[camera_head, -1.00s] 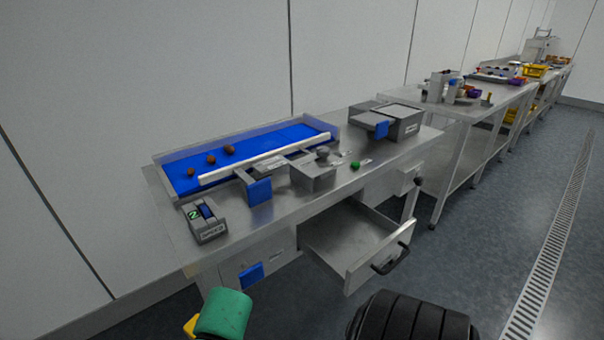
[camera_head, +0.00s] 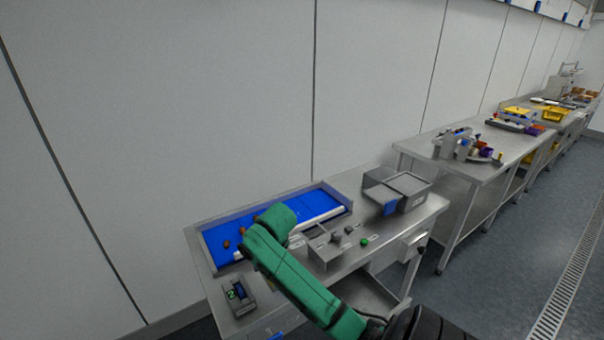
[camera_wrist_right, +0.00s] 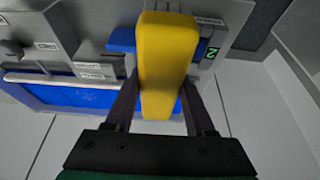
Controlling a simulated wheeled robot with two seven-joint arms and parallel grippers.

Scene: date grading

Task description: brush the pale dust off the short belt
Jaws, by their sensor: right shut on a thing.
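The short blue belt (camera_head: 315,203) lies in a grey-walled bed at the back of the near steel table. It also shows in the right wrist view (camera_wrist_right: 85,96), with faint pale marks; I cannot tell whether they are dust. My right gripper (camera_wrist_right: 161,82) is shut on a yellow block-like thing (camera_wrist_right: 166,50), possibly a brush handle; its far end is not clear. In the head view my green right arm reaches over the table and covers part of the belt and its front edge. My left gripper is not in view.
Brown dates (camera_head: 227,244) lie at the belt's left end. A grey box (camera_head: 412,189) stands at the right; a green button (camera_head: 364,242) is nearer.

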